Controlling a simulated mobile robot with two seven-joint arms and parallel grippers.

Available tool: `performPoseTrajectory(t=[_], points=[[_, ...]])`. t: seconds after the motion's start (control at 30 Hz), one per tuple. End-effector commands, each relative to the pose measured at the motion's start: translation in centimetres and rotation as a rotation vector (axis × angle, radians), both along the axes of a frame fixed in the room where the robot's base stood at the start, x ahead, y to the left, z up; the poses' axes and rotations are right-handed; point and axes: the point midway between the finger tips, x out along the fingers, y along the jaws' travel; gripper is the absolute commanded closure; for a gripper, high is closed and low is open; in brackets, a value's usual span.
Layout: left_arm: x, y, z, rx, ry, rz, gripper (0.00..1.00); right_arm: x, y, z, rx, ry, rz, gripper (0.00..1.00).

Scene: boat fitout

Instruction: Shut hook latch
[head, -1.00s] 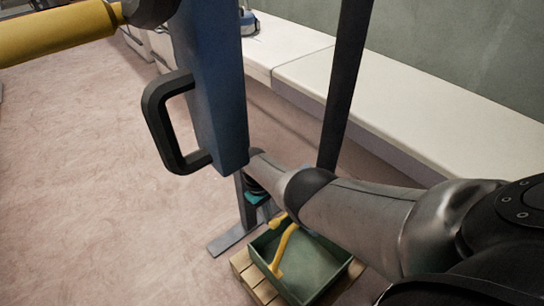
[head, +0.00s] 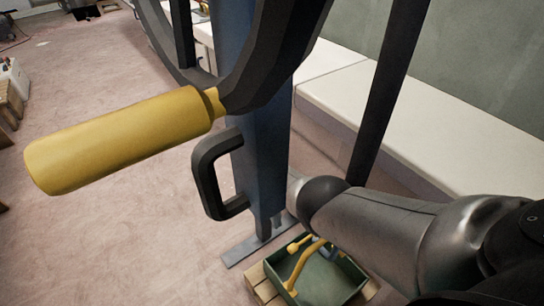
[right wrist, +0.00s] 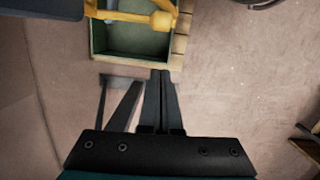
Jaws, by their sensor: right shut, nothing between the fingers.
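I cannot make out a hook latch in either view. A blue post (head: 262,150) with a black pull handle (head: 205,180) stands in the middle of the head view. My right arm comes in from the right and passes behind this post, which hides my right gripper in the head view. In the right wrist view my right gripper (right wrist: 161,74) is shut, its two dark fingers together with nothing between them. The fingertips are close to the lower edge of the green tray in that picture; I cannot tell the height between them. My left gripper is not in view.
A large yellow grip (head: 120,140) on a black wheel crosses the near left. A green tray (head: 335,293) with yellow-handled things sits on a wooden pallet (head: 262,285); the tray also shows in the right wrist view (right wrist: 135,53). A white bench (head: 440,140) runs along the wall. The left floor is mostly clear.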

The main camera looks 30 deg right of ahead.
Motion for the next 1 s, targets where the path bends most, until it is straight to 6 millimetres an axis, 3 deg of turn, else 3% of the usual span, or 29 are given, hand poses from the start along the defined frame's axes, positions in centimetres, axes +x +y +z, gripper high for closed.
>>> performPoseTrajectory(t=[0.43, 0.6, 1.0], points=[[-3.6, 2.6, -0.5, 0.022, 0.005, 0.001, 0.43, 1.9, 0.5, 4.7, 0.001, -0.002, 0.001, 1.00], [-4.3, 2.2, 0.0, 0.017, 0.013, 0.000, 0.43, 2.7, 0.7, 6.5, 0.001, -0.004, 0.001, 1.00], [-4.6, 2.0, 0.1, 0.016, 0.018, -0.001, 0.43, 2.9, 0.7, 7.0, 0.000, -0.001, 0.000, 1.00]])
